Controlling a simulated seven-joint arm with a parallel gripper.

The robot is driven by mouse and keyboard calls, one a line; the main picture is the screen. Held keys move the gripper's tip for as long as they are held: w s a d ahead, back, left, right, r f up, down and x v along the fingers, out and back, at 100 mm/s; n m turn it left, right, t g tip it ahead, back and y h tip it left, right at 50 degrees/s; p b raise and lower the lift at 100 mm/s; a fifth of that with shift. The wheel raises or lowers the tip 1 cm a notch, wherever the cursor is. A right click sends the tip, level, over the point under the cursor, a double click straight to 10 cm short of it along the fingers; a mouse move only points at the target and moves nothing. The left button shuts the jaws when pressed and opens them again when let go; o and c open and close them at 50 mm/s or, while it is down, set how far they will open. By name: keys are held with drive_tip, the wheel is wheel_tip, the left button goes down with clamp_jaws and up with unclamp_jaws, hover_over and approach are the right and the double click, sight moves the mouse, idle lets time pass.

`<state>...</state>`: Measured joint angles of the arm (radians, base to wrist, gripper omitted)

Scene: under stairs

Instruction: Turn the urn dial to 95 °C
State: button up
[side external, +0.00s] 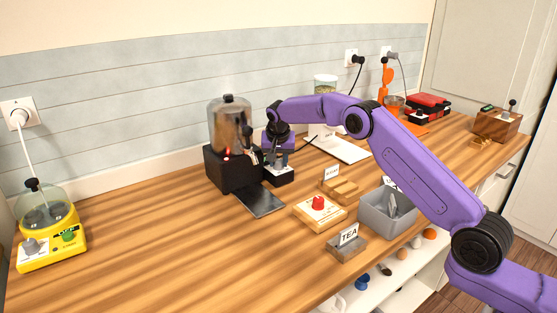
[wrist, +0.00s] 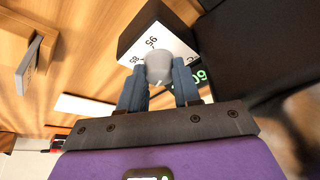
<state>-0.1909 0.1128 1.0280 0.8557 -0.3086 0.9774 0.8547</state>
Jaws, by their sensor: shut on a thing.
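The urn (side external: 229,122) stands against the back wall, with a smoky clear tank on a black base (side external: 225,170) and a red light. A small black box with a white top plate (side external: 279,173) sits at its right side. In the wrist view, the white dial plate (wrist: 180,48) carries printed numbers, including 95 and 85, and part of a green display (wrist: 194,80). My gripper (wrist: 158,78) is shut on the grey dial knob (wrist: 157,65), one finger on each side. In the side view my gripper (side external: 278,156) is over the box. The knob's pointer setting cannot be read.
A dark drip tray (side external: 260,202) lies in front of the urn. A red-button block (side external: 318,204), a TEA holder (side external: 346,246) and a grey bin (side external: 373,213) stand toward the front edge. A yellow appliance (side external: 49,232) is far left. Wood between is clear.

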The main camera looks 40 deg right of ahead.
drive_tip(key=o, duration=1.1)
drive_tip(key=shift+c, duration=0.2)
drive_tip(key=v, duration=1.7)
drive_tip(key=shift+a+r, duration=0.15)
drive_tip(key=shift+r, duration=0.1)
drive_tip(key=shift+s, duration=0.1)
